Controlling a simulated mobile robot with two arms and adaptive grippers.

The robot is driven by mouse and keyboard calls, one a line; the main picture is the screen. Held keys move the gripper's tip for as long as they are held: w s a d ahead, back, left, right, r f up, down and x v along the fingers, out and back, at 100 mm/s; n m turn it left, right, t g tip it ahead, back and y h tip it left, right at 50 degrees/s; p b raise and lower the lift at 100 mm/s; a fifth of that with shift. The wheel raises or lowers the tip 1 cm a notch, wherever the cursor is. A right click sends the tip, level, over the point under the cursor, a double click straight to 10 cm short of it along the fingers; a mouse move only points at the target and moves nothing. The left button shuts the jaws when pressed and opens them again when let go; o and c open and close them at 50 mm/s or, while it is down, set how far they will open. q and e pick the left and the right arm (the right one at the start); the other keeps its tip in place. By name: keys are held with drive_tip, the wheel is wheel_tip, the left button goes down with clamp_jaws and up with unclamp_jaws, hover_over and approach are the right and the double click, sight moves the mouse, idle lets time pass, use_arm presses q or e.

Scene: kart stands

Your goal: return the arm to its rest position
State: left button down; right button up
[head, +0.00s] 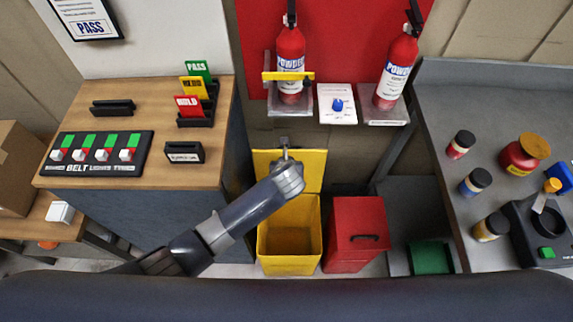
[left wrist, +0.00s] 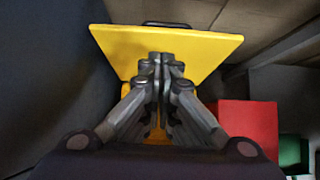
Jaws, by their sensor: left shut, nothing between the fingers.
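My left arm comes in from the left in the head view, and its wrist is over the yellow bin (head: 290,265). The left gripper (head: 285,150) is mostly hidden behind the wrist, in front of the bin's raised yellow lid (head: 313,172). In the left wrist view the left gripper (left wrist: 161,62) has its fingers together with nothing between them. The lid (left wrist: 205,48) is just beyond the fingertips there; I cannot tell whether they touch. My right gripper is in neither view.
A red bin (head: 356,228) stands right of the yellow one. A wooden-topped counter (head: 140,172) with switches and card holders is at left. A grey bench (head: 440,115) with jars is at right.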

use_arm(q)
drive_tip(key=shift+v, duration=1.15)
